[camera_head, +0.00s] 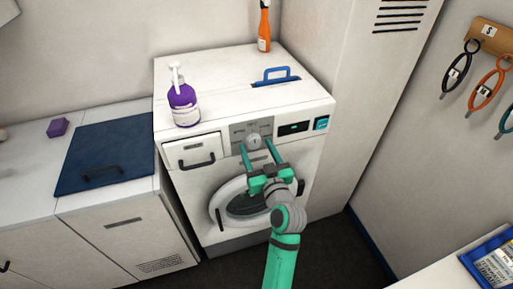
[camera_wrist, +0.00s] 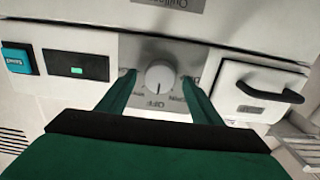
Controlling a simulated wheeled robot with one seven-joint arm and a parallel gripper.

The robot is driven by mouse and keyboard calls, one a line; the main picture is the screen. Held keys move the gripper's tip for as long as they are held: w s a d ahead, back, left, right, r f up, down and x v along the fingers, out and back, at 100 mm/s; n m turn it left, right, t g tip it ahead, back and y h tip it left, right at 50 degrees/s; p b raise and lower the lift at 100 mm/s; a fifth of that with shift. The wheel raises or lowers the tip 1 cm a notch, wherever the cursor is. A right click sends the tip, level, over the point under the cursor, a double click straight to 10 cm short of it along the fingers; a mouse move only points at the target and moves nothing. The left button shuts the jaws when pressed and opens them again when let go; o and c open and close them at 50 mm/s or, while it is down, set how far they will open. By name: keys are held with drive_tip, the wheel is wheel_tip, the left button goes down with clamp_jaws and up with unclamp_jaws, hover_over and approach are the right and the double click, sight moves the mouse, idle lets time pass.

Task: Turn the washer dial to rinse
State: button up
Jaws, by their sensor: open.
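The white washer (camera_head: 208,215) has a pale round dial (camera_head: 254,142) on a grey label plate in its control panel. In the wrist view the dial (camera_wrist: 160,76) sits in the middle, upside down, with printed words around it that are hard to read in full. My green gripper (camera_head: 256,146) is open in front of the panel. In the wrist view its two fingers (camera_wrist: 158,78) stand on either side of the dial, with a visible gap at each side. The dial's mark is too small to read surely.
The drawer handle (camera_head: 196,161) is left of the dial; a small display (camera_head: 293,128) and teal start button (camera_head: 321,123) are right. A purple bottle (camera_head: 183,101), orange spray bottle (camera_head: 264,26) and blue handle (camera_head: 277,76) are on top. The round door (camera_head: 226,212) is below.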

drive_tip(key=shift+w+a, duration=0.15)
drive_tip(key=shift+w, duration=0.15)
drive_tip(key=shift+c, duration=0.6)
drive_tip(key=c, duration=0.9)
drive_tip(key=shift+c, duration=0.2)
drive_tip(key=m, duration=0.4)
drive_tip(key=shift+m, duration=0.3)
drive_tip(key=m, duration=0.4)
